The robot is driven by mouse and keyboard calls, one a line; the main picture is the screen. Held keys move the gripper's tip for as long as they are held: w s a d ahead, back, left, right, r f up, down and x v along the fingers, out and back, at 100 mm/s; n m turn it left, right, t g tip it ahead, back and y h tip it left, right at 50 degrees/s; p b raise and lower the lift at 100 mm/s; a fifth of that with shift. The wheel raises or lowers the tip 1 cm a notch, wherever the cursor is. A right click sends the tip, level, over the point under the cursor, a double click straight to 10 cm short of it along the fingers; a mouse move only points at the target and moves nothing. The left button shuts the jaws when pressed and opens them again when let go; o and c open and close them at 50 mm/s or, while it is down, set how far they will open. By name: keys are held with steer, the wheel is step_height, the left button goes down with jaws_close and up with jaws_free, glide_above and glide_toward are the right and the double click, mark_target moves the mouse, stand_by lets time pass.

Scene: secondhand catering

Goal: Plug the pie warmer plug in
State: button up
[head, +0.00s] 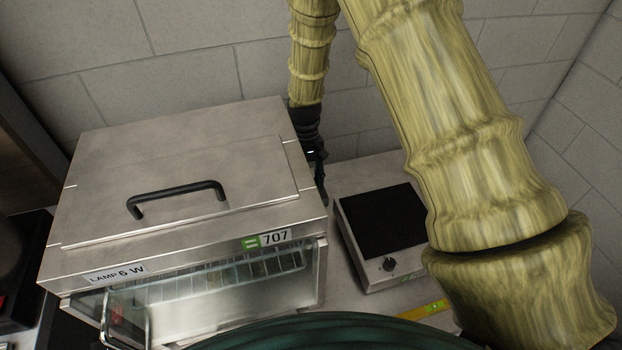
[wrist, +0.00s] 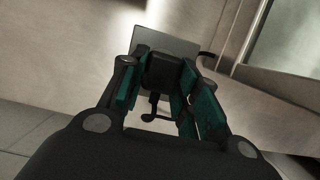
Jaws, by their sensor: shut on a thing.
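The pie warmer (head: 180,170) is a steel box with a black top handle and a glass front, labelled 707 and LAMP 6 W. My gripper (head: 319,180) reaches down beside its back right corner, its fingertips mostly hidden in the head view. In the wrist view my gripper (wrist: 160,85) has its teal-padded fingers shut on a black plug (wrist: 160,70). A dark cord curls below the plug. A pale grey plate (wrist: 150,45) lies just beyond the plug. I cannot tell whether it is a socket or whether the plug touches it.
A hob (head: 382,225) with a black top and a knob stands to the right of the warmer, with a narrow gap between. A yellow strip (head: 425,311) lies in front of it. A grey block wall (head: 190,45) rises behind.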

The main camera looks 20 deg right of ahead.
steer(key=shift+f, duration=0.3)
steer(key=shift+s+a+f, duration=0.1)
steer(key=shift+s+f, duration=0.2)
steer(key=shift+f, duration=0.15)
steer(key=shift+s+f+b, duration=0.2)
steer(key=shift+b, duration=0.15)
steer(key=shift+s+a+f, duration=0.15)
steer(key=shift+s+f, duration=0.05)
steer(key=shift+f, duration=0.1)
stand_by(0.4)
steer(key=shift+r, duration=0.15)
steer(key=shift+w+r+p, duration=0.4)
steer(key=shift+r+p, duration=0.25)
steer(key=shift+r, duration=0.15)
steer(key=shift+w+d+r+p, duration=0.25)
steer(key=shift+w+p, duration=0.1)
steer(key=shift+p, duration=0.05)
stand_by(0.9)
steer(key=shift+s+f, duration=0.1)
steer(key=shift+f, duration=0.2)
stand_by(1.4)
